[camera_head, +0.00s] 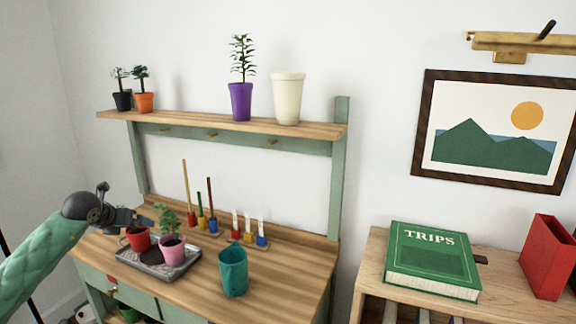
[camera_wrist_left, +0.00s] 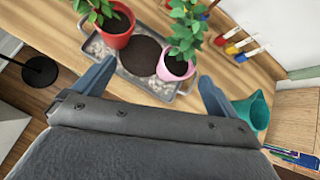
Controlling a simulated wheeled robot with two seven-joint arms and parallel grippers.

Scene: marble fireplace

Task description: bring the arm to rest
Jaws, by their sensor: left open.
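My left arm comes in from the left in the head view. Its gripper (camera_head: 140,220) is at the left end of the wooden bench, close to a red pot (camera_head: 138,240). In the left wrist view the jaws (camera_wrist_left: 154,88) are spread apart with nothing between them. The red pot (camera_wrist_left: 117,28) and a pink pot (camera_wrist_left: 174,68), each with a green plant, stand on a grey tray (camera_wrist_left: 150,86) ahead of the fingers. Dark soil shows on the tray between the pots. I cannot tell from the views how far the gripper is above the tray. My right gripper is not in view.
A teal pot (camera_head: 233,271) stands on the bench right of the tray (camera_head: 178,270). Several small tools stand in holders (camera_head: 204,231) behind. A shelf (camera_head: 200,122) above holds potted plants and a cream pot (camera_head: 287,99). A green book (camera_head: 432,262) lies on the right cabinet.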

